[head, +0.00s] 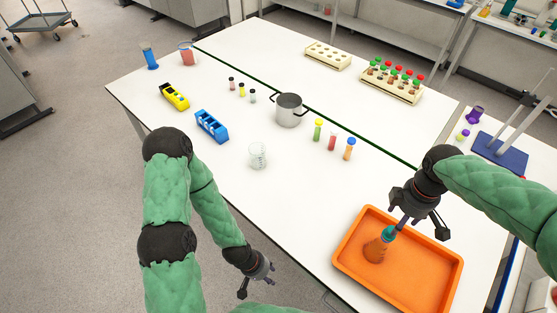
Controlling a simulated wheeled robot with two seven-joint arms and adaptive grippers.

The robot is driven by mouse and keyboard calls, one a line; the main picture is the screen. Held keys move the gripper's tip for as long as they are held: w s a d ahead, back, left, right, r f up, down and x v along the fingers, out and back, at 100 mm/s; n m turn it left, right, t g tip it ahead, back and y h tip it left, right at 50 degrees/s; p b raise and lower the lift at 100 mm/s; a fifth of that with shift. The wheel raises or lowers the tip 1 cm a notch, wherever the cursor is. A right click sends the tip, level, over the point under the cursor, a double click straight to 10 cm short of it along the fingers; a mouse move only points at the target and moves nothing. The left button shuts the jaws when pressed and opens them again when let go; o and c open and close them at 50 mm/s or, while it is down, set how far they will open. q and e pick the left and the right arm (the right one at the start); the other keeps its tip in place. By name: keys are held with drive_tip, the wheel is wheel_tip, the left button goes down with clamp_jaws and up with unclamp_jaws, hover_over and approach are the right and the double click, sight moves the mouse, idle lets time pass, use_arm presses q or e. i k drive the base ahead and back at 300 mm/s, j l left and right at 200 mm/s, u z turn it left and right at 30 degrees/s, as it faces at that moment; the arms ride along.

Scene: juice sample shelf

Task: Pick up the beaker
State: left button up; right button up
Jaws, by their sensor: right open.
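A small clear glass beaker (258,155) stands upright and looks empty on the white table, left of centre near the front edge. A second beaker (186,54) with red liquid stands at the far left of the table. My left gripper (257,283) is low in front of the table, apart from both beakers, with its fingers spread and nothing between them. My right gripper (420,228) is open above the orange tray (430,283). One finger overlaps the green top of an orange flask (376,248) in the tray; I cannot tell whether they touch.
A steel pot (288,110) and several coloured vials (332,141) stand beyond the clear beaker. A blue rack (211,126) and a yellow device (174,96) are to its left. Wooden racks (391,84) stand at the back. The table between beaker and tray is clear.

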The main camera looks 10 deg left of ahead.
sight(256, 151)
drive_tip(key=i+j, duration=0.15)
drive_tip(key=j, duration=0.25)
drive_tip(key=i+j, duration=0.1)
drive_tip(key=j, duration=0.35)
drive_tip(key=i+j, duration=0.15)
drive_tip(key=j, duration=0.25)
drive_tip(key=i+j, duration=0.15)
drive_tip(key=j, duration=0.25)
drive_tip(key=i+j, duration=0.1)
drive_tip(key=j, duration=0.35)
drive_tip(key=i+j, duration=0.15)
drive_tip(key=j, duration=0.25)
